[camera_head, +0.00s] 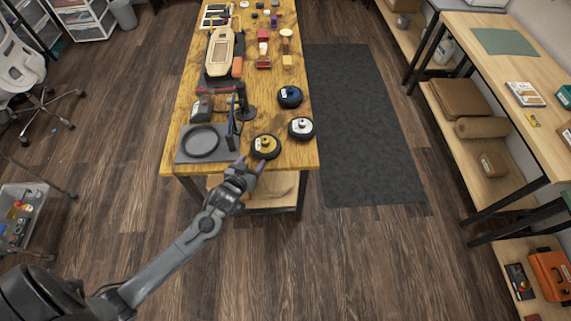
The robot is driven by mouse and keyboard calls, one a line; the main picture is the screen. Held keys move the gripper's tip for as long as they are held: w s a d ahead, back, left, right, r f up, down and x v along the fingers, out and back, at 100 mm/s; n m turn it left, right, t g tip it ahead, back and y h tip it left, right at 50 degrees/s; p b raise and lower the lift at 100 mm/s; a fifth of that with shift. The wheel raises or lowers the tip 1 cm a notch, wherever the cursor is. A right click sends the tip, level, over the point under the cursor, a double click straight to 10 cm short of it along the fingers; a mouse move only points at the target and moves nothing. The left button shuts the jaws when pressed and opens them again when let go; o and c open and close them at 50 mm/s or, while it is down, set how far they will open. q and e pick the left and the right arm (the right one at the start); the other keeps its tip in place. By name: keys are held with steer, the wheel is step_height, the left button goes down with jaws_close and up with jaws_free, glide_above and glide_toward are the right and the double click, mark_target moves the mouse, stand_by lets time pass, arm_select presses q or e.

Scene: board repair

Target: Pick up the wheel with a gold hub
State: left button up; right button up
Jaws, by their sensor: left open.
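The wheel with a gold hub (265,146) is a black wheel lying flat on the wooden table near its front edge. A wheel with a white hub (301,128) lies to its right, and a wheel with a blue hub (290,96) lies farther back. My left gripper (250,163) is open and empty at the table's front edge, just to the front left of the gold-hub wheel. Its fingers point toward the table and appear apart from the wheel. My right gripper is not in view.
A dark tray (183,154) with a round recess lies left of the gold-hub wheel, with a dark upright stand (232,128) at its right side. A skateboard deck (220,55) and several small parts lie farther back. The table's front right corner is clear.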

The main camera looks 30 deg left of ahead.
mark_target(265, 140)
arm_select(q)
steer(key=shift+t, duration=0.3)
steer(key=b+x, duration=0.1)
steer(key=x, duration=0.2)
steer(key=a+x, duration=0.1)
steer(key=x, duration=0.2)
steer(key=shift+w+a+b, duration=0.15)
steer(key=shift+w+b, duration=0.1)
steer(key=shift+b, duration=0.15)
steer(key=shift+w+f, duration=0.3)
steer(key=shift+w, duration=0.25)
steer(key=shift+x, duration=2.35)
steer(key=shift+r, duration=0.15)
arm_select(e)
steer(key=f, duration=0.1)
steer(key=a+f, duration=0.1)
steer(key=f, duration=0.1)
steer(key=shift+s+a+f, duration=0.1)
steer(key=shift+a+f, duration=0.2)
arm_select(q)
jaws_close()
